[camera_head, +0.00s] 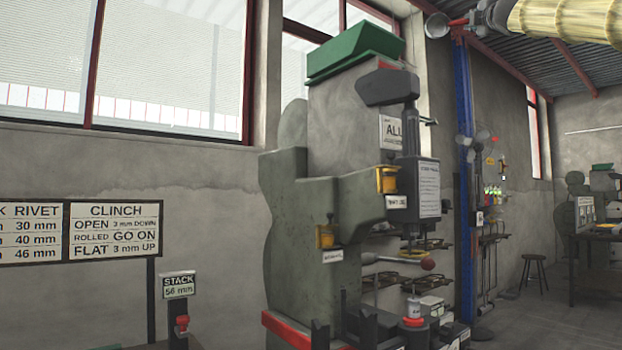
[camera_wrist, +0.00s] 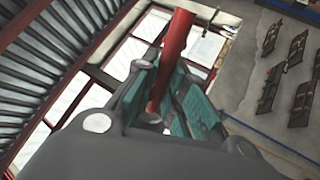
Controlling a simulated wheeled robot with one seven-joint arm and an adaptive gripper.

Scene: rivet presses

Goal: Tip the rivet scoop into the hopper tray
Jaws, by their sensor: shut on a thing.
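The rivet scoop (camera_head: 437,26) is a small grey cup on a short red handle at the top right of the head view. My gripper (camera_head: 478,19) is shut on the handle. In the wrist view the red handle (camera_wrist: 174,58) runs up between the teal-padded fingers of my gripper (camera_wrist: 168,95). The cup's contents cannot be seen. The green hopper tray (camera_head: 353,48) sits on top of the grey rivet press. The scoop is right of the tray in the picture, apart from it. The tray's inside is hidden.
The grey press (camera_head: 345,120) stands below the tray, with a dark head (camera_head: 388,87) at its upper right. A blue column (camera_head: 464,150) rises behind. Sign boards (camera_head: 113,229) stand at the left. The space between scoop and tray looks clear.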

